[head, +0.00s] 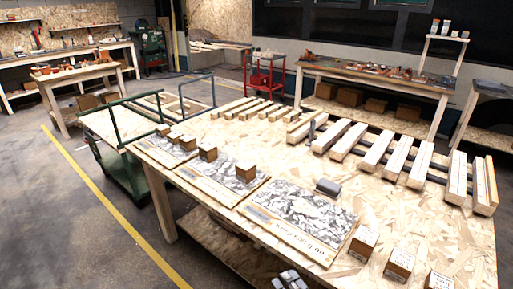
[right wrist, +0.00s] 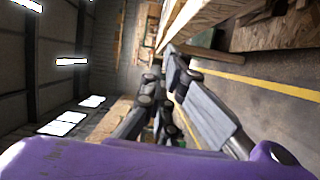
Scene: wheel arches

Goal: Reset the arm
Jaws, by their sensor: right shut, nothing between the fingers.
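My right gripper (head: 289,280) shows at the bottom edge of the head view, in front of the near edge of the large chipboard table (head: 390,215). Only its grey end is in that view; the rest is cut off by the frame. In the right wrist view my right gripper (right wrist: 163,72) has its grey fingers together with nothing between them. A purple part of my arm fills the bottom of that view. The gripper is apart from the things on the table. My left gripper is in neither view.
The table bears printed boards (head: 298,217) with small wooden blocks (head: 246,171), a dark grey block (head: 328,187), and a row of timber slats (head: 376,147). Labelled blocks (head: 400,264) stand at the near right. A green cart (head: 120,170) is at the left.

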